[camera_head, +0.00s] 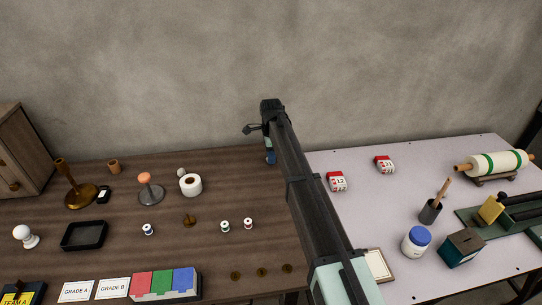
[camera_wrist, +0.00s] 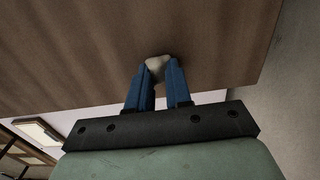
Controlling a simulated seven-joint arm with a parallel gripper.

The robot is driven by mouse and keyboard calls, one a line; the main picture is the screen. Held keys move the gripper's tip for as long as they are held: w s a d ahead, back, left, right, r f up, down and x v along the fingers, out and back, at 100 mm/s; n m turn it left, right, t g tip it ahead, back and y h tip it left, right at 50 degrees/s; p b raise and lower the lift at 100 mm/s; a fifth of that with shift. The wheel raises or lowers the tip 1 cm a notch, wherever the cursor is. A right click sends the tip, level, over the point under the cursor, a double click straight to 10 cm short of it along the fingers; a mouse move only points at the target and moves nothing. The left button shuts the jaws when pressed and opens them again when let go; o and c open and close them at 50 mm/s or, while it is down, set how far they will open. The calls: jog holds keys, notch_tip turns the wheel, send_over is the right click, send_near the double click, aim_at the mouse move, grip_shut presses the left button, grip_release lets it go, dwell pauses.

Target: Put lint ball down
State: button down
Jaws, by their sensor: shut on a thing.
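The lint ball (camera_wrist: 155,68) is a small pale grey-beige lump between the tips of my gripper's blue fingers in the wrist view. My gripper (camera_wrist: 156,78) is shut on it, with the brown wooden table behind it. In the head view my gripper (camera_head: 270,157) shows as blue fingers at the back right of the wooden table (camera_head: 215,260), near the seam with the pale table. The ball cannot be made out there. I cannot tell whether it touches the table.
A white tape roll (camera_head: 190,185) and an orange-topped stand (camera_head: 150,188) stand left of my gripper. Small thread spools (camera_head: 248,223) and a black tray (camera_head: 84,236) lie nearer. A red-and-white calendar block (camera_head: 337,181) is on the pale table (camera_head: 315,163). The wood just left of my gripper is clear.

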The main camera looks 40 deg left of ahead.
jog(key=shift+f, duration=0.1)
jog(key=c, duration=1)
grip_release()
jog(key=shift+c, duration=0.2)
notch_tip(320, 180, up, 12)
